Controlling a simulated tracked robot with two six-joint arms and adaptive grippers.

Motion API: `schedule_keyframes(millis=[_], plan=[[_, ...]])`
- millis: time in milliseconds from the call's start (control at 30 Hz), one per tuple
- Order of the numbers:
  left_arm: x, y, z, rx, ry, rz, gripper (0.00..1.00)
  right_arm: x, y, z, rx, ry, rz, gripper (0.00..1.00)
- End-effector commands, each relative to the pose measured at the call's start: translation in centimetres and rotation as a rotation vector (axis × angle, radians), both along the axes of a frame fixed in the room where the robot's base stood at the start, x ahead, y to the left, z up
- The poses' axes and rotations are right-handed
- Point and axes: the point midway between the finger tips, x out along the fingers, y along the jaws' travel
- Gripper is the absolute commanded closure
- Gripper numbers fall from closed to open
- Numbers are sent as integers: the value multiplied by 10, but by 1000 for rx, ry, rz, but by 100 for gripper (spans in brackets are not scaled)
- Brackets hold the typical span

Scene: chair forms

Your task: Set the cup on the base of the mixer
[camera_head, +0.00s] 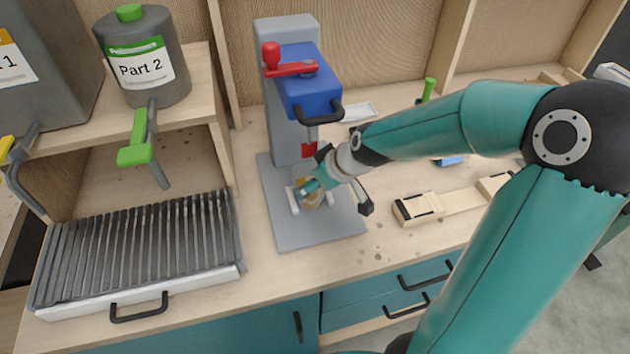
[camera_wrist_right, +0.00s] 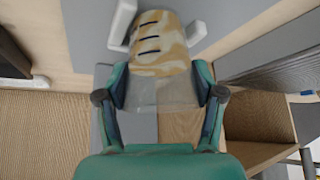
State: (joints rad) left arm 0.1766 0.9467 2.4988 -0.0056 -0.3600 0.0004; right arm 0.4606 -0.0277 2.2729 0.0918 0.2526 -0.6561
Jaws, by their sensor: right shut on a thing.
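The mixer has a blue head (camera_head: 308,82) with a red lever on a grey column. Its flat grey base (camera_head: 290,232) lies on the workbench. My right gripper (camera_head: 311,190) is low over the base, under the mixer head, and shut on the cup (camera_head: 316,201). In the right wrist view the cup (camera_wrist_right: 158,45) is tan and marbled with dark blue stripes, with a clear part between the fingers of my right gripper (camera_wrist_right: 163,98). White brackets (camera_head: 292,202) on the base flank the cup. Whether the cup touches the base cannot be told. My left gripper is out of view.
A ribbed drip tray (camera_head: 140,245) is at left, below a shelf with a grey "Part 2" container (camera_head: 142,60) and its green-handled tap (camera_head: 136,148). A wooden block (camera_head: 418,208) lies right of the base. Drawers are below the bench.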

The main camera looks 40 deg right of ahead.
Motion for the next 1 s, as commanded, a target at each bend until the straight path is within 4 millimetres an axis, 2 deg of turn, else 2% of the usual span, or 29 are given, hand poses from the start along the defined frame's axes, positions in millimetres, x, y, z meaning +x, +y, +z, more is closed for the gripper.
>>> schedule_keyframes(millis=[33,67,200,667,867,1000], plan=[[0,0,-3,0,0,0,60,0,0,-2,-1,-1,-1,52],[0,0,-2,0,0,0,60,0,0,-2,0,0,0,29],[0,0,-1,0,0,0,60,0,0,-1,0,0,0,7],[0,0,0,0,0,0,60,-2,-1,5,-1,-2,-1,7],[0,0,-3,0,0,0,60,-18,-3,30,-4,-6,-2,7],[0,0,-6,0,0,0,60,-34,-4,54,-4,-7,-2,7]])
